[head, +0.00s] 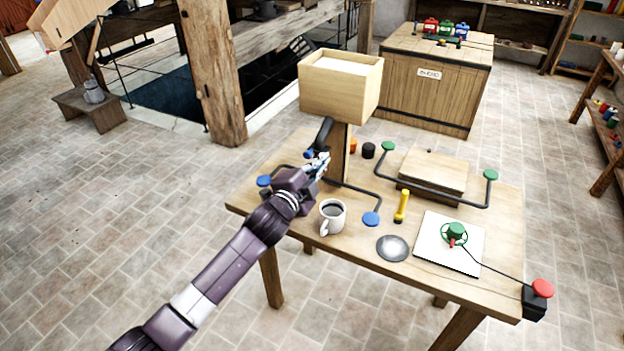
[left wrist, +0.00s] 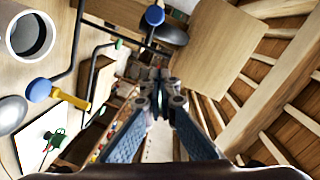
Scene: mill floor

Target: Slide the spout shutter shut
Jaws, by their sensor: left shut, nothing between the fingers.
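In the head view a pale wooden hopper box (head: 340,85) stands on a post above the table. A dark tube (head: 324,133), which looks like the spout, slants down from under it. A blue knob (head: 309,154) sits at its lower end; I cannot make out the shutter plate itself. My left gripper (head: 321,161) is just right of and below the knob, shut and empty; whether it touches is unclear. In the left wrist view the fingers (left wrist: 163,82) are together, with the blue knob (left wrist: 154,15) and dark tube (left wrist: 171,34) beyond them near the top. My right gripper is not in view.
On the table (head: 290,215) are a mug (head: 332,217), a yellow flashlight (head: 402,206), a metal dish (head: 393,248), a white board (head: 433,250) with a green valve, and a red button box (head: 541,292). A crate (head: 432,85) stands behind.

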